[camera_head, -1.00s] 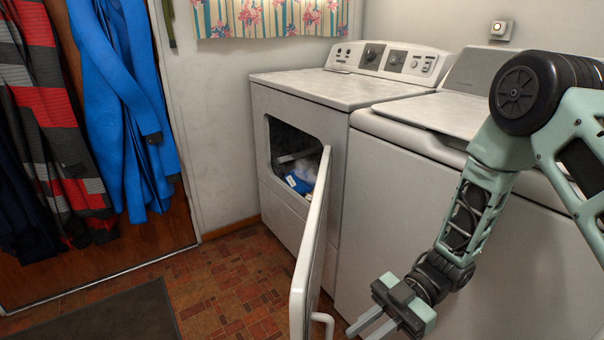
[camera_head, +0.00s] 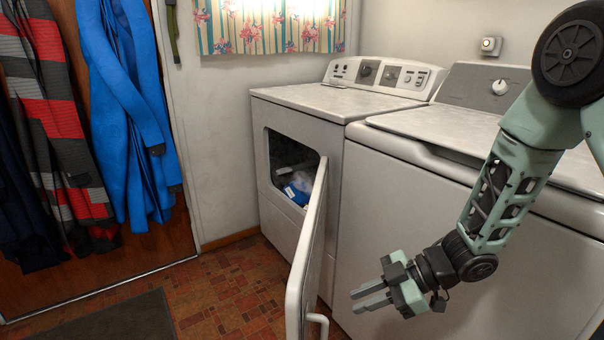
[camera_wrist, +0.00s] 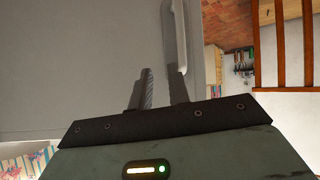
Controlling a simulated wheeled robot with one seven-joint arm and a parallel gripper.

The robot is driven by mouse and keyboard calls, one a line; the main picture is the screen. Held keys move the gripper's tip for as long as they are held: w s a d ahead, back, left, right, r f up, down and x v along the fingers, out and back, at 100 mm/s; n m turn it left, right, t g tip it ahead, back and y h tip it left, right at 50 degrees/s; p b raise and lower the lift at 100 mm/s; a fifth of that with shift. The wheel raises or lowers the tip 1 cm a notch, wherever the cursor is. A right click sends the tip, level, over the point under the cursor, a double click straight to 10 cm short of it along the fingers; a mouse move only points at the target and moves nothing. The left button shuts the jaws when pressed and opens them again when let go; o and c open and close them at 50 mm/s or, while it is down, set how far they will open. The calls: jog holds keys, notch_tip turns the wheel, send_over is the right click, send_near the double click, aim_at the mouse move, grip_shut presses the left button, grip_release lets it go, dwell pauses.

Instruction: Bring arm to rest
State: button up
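My gripper (camera_head: 362,297) hangs in front of the white washer (camera_head: 450,225), right of the open dryer door (camera_head: 308,235). Its two grey fingers point left and stand a little apart, with nothing between them. The wrist view also shows the gripper (camera_wrist: 160,85), its fingers narrowly parted and empty against a pale appliance surface. My arm is bent and comes down from the upper right. It seems apart from the washer and the door, though the exact gap is hard to judge.
The dryer (camera_head: 300,120) stands open with a blue and white item (camera_head: 298,190) inside. Its door juts toward me, left of my gripper. Blue (camera_head: 130,110) and striped (camera_head: 50,120) garments hang at left. The tiled floor (camera_head: 235,285) is clear beside a dark mat (camera_head: 110,318).

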jog(key=w+d+r+m+t+h, duration=0.3)
jog(key=d+m+h, duration=0.1)
jog(key=d, duration=0.2)
jog(key=w+d+r+m+t+h, duration=0.2)
jog(key=w+d+m+t+h, duration=0.15)
jog(key=d, duration=0.25)
jog(key=s+d+r+m+g+h, duration=0.3)
jog(key=s+d+r+m+h, duration=0.15)
jog(key=s+d+m, duration=0.55)
jog(key=s+a+r+n+g+y, duration=0.1)
jog(key=s+a+r+n+g, duration=0.15)
jog(key=s+a, duration=0.7)
jog(key=s+a+r+n+g, duration=0.15)
jog(key=s+a+n, duration=0.25)
jog(key=s+a, duration=0.6)
notch_tip(320, 180, up, 21)
jog(key=w+p, duration=0.1)
jog(key=p, duration=2.1)
jog(key=shift+w+a+r, duration=0.15)
jog(key=shift+w+a, duration=0.1)
jog(key=shift+w, duration=0.1)
